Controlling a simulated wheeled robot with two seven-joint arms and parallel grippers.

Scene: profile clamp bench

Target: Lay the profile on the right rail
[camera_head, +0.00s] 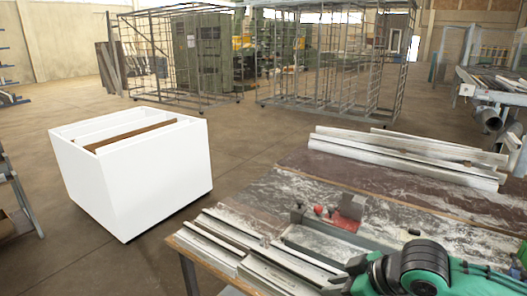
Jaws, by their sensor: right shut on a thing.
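My right gripper (340,283) is at the lower right, low over the front of the bench, below my green wrist. It is shut on a pale profile (290,262), whose near part the gripper and the frame edge hide. The profile lies close over the pale rail-like bars at the bench's front left; I cannot tell whether it touches them. Another long pale bar (215,243) lies to its left. Which of these is the right rail is not clear. My left gripper is not in view.
A red and grey clamp (345,213) stands on the dusty bench (265,198) behind the gripper. Long pale beams (400,160) lie at the bench's back. A white bin (140,180) with dividers stands on the floor at left. Metal cage racks (330,70) stand farther back.

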